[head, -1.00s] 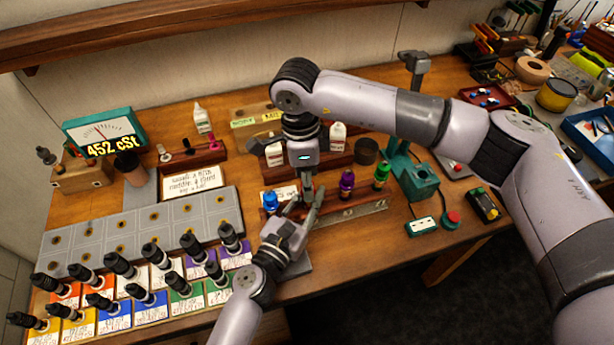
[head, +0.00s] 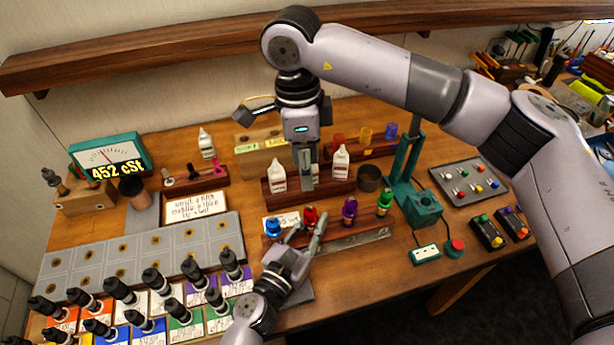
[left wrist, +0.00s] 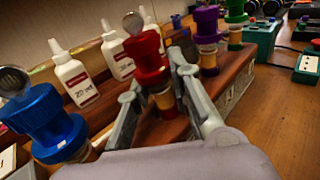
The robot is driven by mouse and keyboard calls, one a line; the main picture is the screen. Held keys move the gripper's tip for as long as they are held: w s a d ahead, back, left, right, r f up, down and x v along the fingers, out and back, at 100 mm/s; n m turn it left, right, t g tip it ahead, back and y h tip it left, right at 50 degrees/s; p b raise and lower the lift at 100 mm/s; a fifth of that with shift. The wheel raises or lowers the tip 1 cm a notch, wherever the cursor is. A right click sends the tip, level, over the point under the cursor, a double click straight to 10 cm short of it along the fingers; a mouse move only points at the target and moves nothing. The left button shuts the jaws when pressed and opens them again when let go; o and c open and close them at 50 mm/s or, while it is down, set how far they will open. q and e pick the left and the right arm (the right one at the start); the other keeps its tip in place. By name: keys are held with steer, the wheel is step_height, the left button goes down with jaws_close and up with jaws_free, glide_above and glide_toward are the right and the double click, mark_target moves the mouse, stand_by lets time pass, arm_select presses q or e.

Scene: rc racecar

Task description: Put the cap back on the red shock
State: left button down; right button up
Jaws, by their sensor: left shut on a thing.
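The red shock (head: 310,215) stands in the row between a blue shock (head: 273,228) and a purple shock (head: 349,209). In the left wrist view the red shock (left wrist: 146,58) is upright, with a shiny rounded piece on top. My left gripper (head: 304,231) is shut on its lower body, one finger on each side (left wrist: 158,95). My right gripper (head: 305,186) hangs pointing down above and behind the red shock, apart from it. Its fingers look close together; whether they hold anything is unclear. I cannot pick out a separate loose cap.
A green shock (head: 384,202) stands at the row's right end. White bottles (head: 340,162) stand in a wooden rack behind. A green press stand (head: 425,208) is to the right. Several black shocks (head: 155,281) lie over coloured cards at front left.

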arm_select(q)
steer(key=c, duration=1.4)
jaws_free()
steer(key=v, duration=1.2)
